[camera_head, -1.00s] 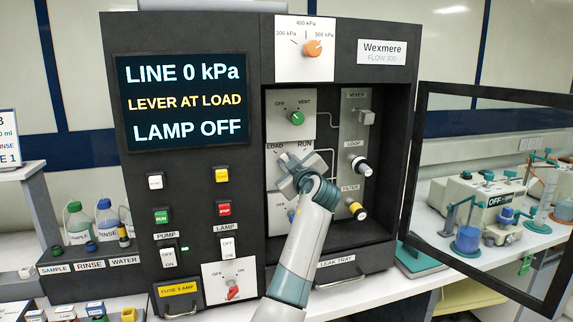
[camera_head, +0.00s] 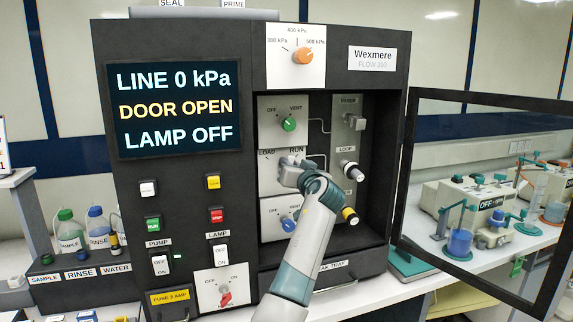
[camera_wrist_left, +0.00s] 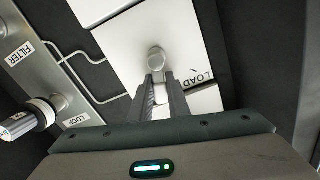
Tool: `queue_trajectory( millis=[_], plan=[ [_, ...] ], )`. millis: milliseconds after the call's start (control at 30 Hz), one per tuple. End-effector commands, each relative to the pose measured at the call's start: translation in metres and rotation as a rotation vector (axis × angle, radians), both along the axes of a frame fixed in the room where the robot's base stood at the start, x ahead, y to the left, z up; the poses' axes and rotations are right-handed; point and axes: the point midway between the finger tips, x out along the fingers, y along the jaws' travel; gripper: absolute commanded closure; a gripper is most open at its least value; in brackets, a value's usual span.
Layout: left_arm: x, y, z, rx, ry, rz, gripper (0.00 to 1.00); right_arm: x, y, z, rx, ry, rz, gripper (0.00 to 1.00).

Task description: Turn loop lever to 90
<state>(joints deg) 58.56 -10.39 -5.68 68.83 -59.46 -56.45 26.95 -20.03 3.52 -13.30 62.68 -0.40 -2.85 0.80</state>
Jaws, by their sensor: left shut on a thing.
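The loop lever sits on a white plate (camera_head: 270,184) marked LOAD at left and RUN at right, inside the open cabinet. My left gripper (camera_head: 290,174) is at this plate, coming from lower right, and covers most of the lever in the head view. In the left wrist view the lever's round grey end (camera_wrist_left: 155,59) shows just beyond the fingertips. My left gripper (camera_wrist_left: 161,88) is shut on the lever there, close to the plate. The lever's exact angle is hard to read. My right gripper is not in view.
The display (camera_head: 175,108) reads LINE 0 kPa, DOOR OPEN, LAMP OFF. A green knob (camera_head: 289,124) is above the plate and a blue knob (camera_head: 290,226) below. Black LOOP fitting (camera_head: 350,169) and yellow FILTER fitting (camera_head: 349,215) are right. The glass door (camera_head: 408,170) stands open.

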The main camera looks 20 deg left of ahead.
Motion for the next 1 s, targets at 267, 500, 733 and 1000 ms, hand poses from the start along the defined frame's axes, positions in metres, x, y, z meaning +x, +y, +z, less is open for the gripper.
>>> queue_trajectory(
  millis=[267,500,733,1000],
  plan=[
    [0.005,-0.007,-0.001,0.212,0.141,-0.001,1.00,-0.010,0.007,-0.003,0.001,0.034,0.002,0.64],
    [0.008,-0.011,-0.004,0.354,0.236,-0.001,1.00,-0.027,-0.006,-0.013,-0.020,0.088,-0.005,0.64],
    [0.009,-0.013,-0.007,0.424,0.283,0.000,1.00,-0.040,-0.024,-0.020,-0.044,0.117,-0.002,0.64],
    [0.009,-0.013,-0.007,0.444,0.295,0.000,1.00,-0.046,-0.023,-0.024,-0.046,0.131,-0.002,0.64]
  ],
)
